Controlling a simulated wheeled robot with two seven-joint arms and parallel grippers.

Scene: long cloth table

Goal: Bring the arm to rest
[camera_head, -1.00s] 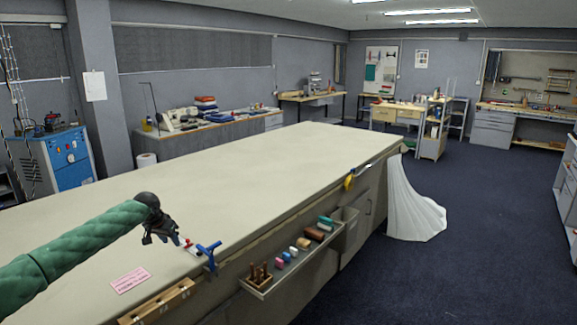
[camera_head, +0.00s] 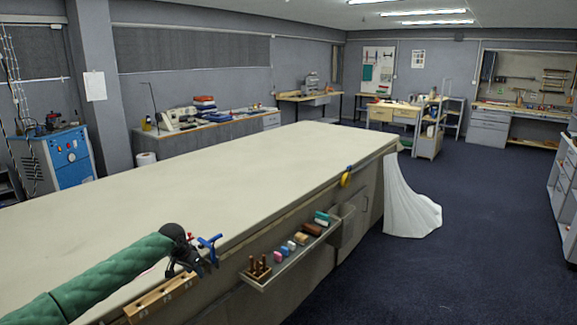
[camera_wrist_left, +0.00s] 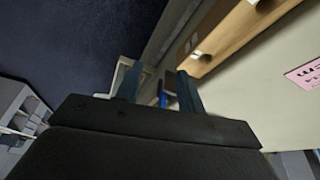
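My left arm, in a green quilted sleeve, comes in from the lower left of the head view. Its dark left gripper (camera_head: 188,268) is at the near front edge of the long cloth table (camera_head: 215,180), close to a blue clamp (camera_head: 209,243). In the left wrist view, the two fingers of the left gripper (camera_wrist_left: 160,88) stand apart with a gap between them, and I see nothing held. Part of the blue clamp (camera_wrist_left: 163,100) shows beyond the fingers. Whether the gripper touches the clamp or the edge, I cannot tell. My right gripper is not in view.
A wooden strip (camera_head: 160,298) runs along the front edge under the gripper. A tray (camera_head: 288,265) with spools and wooden pegs hangs off the front side. A pink label (camera_wrist_left: 305,75) lies on the tabletop. Most of the tabletop is bare, and the floor at right is open.

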